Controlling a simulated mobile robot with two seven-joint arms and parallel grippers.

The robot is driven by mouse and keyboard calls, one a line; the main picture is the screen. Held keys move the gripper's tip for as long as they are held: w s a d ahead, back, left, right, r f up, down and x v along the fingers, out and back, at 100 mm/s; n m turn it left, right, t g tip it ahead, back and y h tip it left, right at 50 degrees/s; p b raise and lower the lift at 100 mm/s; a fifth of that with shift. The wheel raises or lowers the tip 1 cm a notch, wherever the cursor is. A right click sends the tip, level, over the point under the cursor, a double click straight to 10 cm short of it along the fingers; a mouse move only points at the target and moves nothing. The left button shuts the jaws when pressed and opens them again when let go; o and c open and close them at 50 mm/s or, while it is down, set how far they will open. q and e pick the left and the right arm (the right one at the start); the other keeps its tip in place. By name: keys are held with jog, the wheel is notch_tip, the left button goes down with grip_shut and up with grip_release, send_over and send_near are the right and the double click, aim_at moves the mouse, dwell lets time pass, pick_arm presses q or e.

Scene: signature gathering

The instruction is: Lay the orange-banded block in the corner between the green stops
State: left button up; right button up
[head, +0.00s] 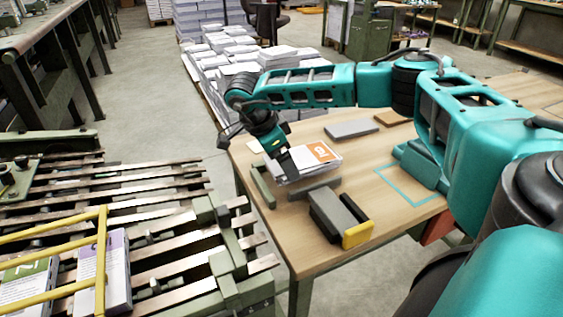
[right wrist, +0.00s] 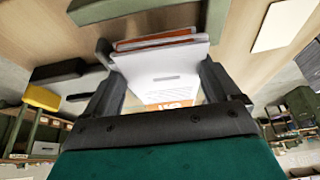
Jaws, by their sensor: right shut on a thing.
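The orange-banded block (head: 310,163), a white paper stack with an orange band, is in the jaws of my right gripper (head: 284,160) over the wooden table's near left part. In the right wrist view the block (right wrist: 165,78) sits between the two fingers of the right gripper (right wrist: 165,82); its orange band (right wrist: 170,104) is partly hidden by the gripper body. One green stop (head: 262,187) lies along the table's left edge. Whether the block touches the table or the stops I cannot tell. My left gripper is not in view.
A grey slab (head: 352,128) and a brown slab (head: 390,118) lie farther back. A teal outline (head: 405,199) marks bare table. A slatted machine (head: 150,215) stands left.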

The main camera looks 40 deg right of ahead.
jog(key=shift+f, duration=0.15)
jog(key=shift+f, duration=0.5)
jog(key=o, duration=1.1)
jog(key=shift+c, duration=0.2)
